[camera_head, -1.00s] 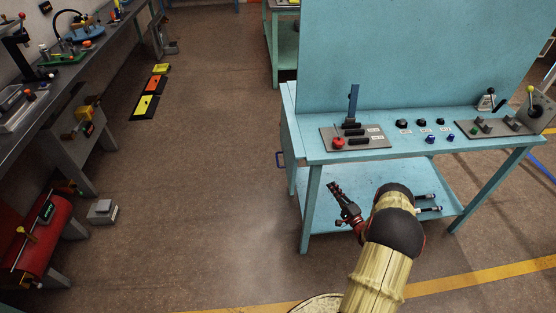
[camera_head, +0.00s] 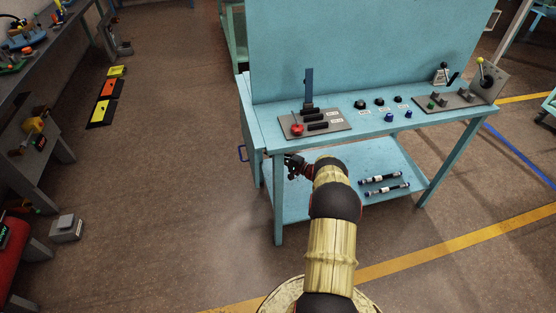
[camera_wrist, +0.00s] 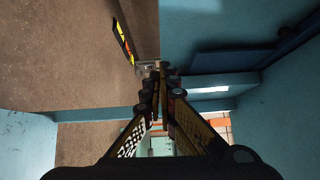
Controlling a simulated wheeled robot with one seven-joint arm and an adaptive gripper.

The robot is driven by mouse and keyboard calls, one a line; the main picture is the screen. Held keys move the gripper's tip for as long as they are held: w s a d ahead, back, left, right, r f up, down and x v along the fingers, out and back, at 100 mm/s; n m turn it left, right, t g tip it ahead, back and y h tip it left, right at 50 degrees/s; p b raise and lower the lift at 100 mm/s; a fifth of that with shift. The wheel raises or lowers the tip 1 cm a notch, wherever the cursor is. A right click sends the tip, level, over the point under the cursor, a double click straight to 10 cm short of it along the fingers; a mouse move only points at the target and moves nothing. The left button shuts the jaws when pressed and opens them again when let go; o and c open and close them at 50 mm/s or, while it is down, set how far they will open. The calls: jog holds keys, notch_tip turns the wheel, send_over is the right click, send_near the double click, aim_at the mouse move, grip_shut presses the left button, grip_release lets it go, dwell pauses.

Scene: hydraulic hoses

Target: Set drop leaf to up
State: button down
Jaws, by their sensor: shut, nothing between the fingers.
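The teal bench (camera_head: 385,127) stands right of centre in the head view. A teal panel hangs down at its left end (camera_head: 251,118), with a small blue handle (camera_head: 242,154) low on its outer side. I take this panel to be the drop leaf, hanging down. My gripper (camera_head: 289,160) is shut and empty, below the bench top near its left front leg, right of the handle and apart from it. In the wrist view the closed fingers (camera_wrist: 160,70) point along teal bench surfaces. A darker blue board (camera_wrist: 235,62) lies to their right; I cannot tell which part it is.
Control plates with a red knob (camera_head: 297,130) and levers (camera_head: 483,62) sit on the bench top. Two hose pieces (camera_head: 385,184) lie on the lower shelf. The front left leg (camera_head: 278,200) stands close to my gripper.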

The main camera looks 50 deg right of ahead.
jog(key=w+a, duration=0.2)
jog(key=w+a+b, duration=0.1)
jog(key=w+a, duration=0.1)
jog(key=shift+w+r, duration=0.15)
dwell(0.4)
